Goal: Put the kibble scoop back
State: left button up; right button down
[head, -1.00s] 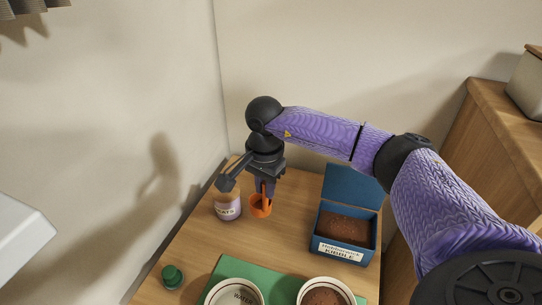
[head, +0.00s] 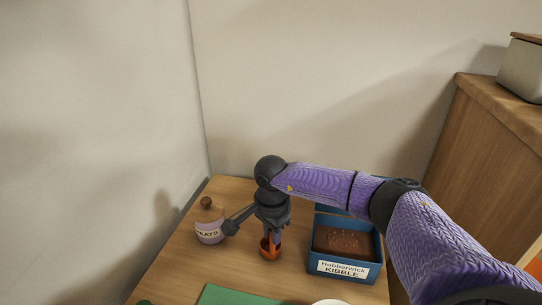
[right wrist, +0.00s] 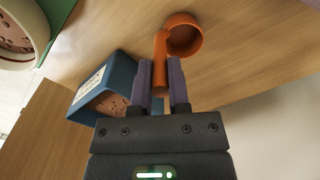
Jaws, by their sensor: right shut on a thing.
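The orange kibble scoop (head: 270,251) is held by its handle in my right gripper (head: 271,238), its cup hanging low over the table. The right wrist view shows the scoop (right wrist: 183,38) with its handle between the two fingers of the right gripper (right wrist: 161,80). I cannot tell whether the cup touches the table. The blue kibble box (head: 344,266), labelled "Hobberwick KIBBLE", stands to the right of the scoop, open, with brown kibble inside. The box also shows in the right wrist view (right wrist: 120,74). My left gripper is out of view.
A treats jar (head: 209,231) stands left of my right gripper. A green mat (head: 240,296) lies at the front with a bowl's rim (head: 330,302) on it. A wall backs the wooden table (head: 180,262). A taller wooden cabinet (head: 440,160) stands right.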

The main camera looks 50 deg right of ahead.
jog(key=shift+f, duration=0.2)
jog(key=c, duration=0.9)
grip_release()
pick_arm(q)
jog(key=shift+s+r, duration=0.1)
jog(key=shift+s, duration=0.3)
pick_arm(e)
jog(key=o, duration=0.3)
pick_arm(q)
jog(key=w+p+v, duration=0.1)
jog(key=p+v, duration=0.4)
jog(key=p, duration=0.1)
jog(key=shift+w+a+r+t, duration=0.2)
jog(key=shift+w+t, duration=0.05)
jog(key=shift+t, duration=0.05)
pick_arm(e)
notch_tip(320, 180, up, 12)
jog(key=shift+r, duration=0.2)
jog(key=shift+a, duration=0.1)
